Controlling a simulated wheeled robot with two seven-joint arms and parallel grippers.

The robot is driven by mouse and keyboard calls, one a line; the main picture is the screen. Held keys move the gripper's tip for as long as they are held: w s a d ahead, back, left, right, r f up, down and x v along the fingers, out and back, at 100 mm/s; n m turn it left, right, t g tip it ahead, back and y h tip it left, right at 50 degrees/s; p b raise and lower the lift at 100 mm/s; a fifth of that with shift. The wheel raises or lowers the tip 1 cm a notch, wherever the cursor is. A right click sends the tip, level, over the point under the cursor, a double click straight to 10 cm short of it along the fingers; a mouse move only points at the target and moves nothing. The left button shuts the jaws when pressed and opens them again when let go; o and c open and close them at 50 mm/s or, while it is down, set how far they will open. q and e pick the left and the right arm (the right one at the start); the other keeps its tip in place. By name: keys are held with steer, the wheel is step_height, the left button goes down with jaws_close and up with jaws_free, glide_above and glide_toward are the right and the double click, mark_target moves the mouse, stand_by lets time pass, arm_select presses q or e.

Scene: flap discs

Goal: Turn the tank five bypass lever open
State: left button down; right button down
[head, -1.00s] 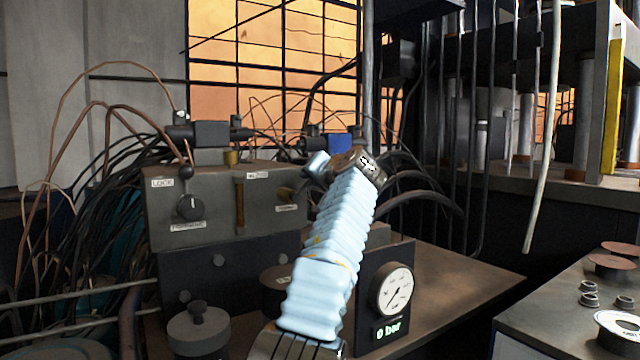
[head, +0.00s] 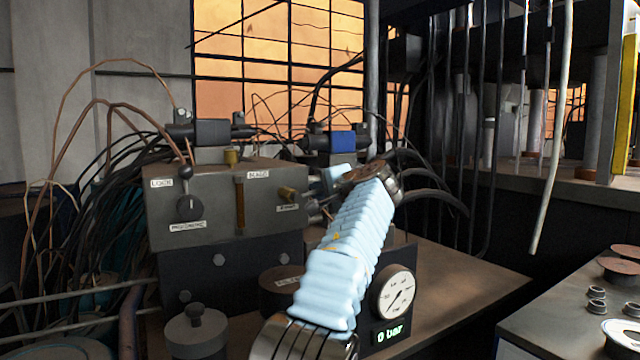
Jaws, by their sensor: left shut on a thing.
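My left gripper (head: 325,190) reaches in at the end of my pale blue sleeved arm. It is at the right side of a grey valve block (head: 218,222), level with a small brass knob (head: 288,194). Its jaws are shut on a part there that I take to be the bypass lever; the fingers and wrist hide most of it, and its angle cannot be told. A black-knobbed lever (head: 187,174) stands at the block's left, above a dial and near a LOCK label. My right gripper is not in view.
A round gauge (head: 397,292) with a green "0 bar" display sits just right of my sleeve. Black hoses (head: 430,195) curve behind my wrist. Cables crowd the left. The bench (head: 455,285) right of the gauge is clear.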

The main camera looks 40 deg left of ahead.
arm_select(q)
steer(key=shift+w+d+f+m, duration=0.3)
steer(key=shift+f+m, duration=0.15)
steer(key=shift+m, duration=0.35)
steer(key=shift+f, duration=0.1)
steer(key=c, duration=1)
jaws_free()
steer(key=shift+w+d+f, duration=0.1)
steer(key=shift+w+d, duration=0.05)
steer(key=b+v, duration=0.2)
steer(key=v, duration=1.1)
steer(key=shift+d+b, duration=0.3)
steer(key=shift+b, duration=0.1)
